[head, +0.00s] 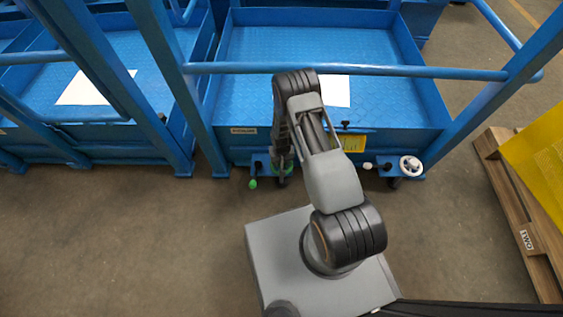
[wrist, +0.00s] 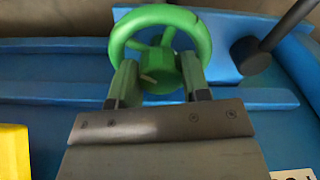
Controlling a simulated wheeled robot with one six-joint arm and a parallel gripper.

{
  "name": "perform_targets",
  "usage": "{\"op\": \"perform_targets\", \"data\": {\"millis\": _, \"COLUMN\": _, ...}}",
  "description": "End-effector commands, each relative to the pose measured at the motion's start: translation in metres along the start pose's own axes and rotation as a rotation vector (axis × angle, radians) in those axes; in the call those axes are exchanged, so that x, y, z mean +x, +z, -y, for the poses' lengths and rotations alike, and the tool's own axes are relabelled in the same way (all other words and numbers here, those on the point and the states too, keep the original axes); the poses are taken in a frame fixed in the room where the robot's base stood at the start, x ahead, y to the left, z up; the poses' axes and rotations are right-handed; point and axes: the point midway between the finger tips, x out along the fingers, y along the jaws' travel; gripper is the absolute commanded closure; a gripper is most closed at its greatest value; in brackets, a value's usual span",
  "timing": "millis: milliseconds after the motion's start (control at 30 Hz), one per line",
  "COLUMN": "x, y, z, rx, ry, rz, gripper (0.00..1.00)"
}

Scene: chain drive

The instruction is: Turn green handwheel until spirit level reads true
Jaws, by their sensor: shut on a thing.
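The green handwheel (wrist: 203,38) fills the upper middle of the wrist view, with its rim, spokes and hub showing. My gripper (wrist: 158,82) is shut on the handwheel, one finger on each side of the hub. In the head view only a little of the green handwheel (head: 287,166) shows beside my gripper (head: 281,174), at the front edge of the blue platform (head: 235,152). My arm covers much of it. I cannot make out a spirit level or its bubble in either view.
A white handwheel (head: 410,166) sits farther right on the same front edge. A green knob (head: 253,183) is left of my gripper. A blue rail (head: 420,71) crosses above the platform. A wooden pallet (head: 510,200) stands at right. Bare floor lies in front.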

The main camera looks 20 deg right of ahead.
Motion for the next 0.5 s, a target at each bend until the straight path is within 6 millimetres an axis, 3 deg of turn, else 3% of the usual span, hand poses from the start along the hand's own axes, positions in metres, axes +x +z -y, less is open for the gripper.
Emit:
{"op": "perform_targets", "data": {"millis": 167, "x": -0.0001, "y": -0.0003, "z": -0.0004, "rx": -0.096, "ry": 0.000, "rz": 0.000, "gripper": 0.80}}
{"op": "perform_targets", "data": {"millis": 467, "x": -0.0004, "y": -0.0003, "z": -0.0004, "rx": -0.102, "ry": 0.000, "rz": 0.000, "gripper": 0.80}}
{"op": "perform_targets", "data": {"millis": 500, "x": -0.0004, "y": -0.0003, "z": -0.0004, "rx": -0.102, "ry": 0.000, "rz": 0.000, "gripper": 0.53}}
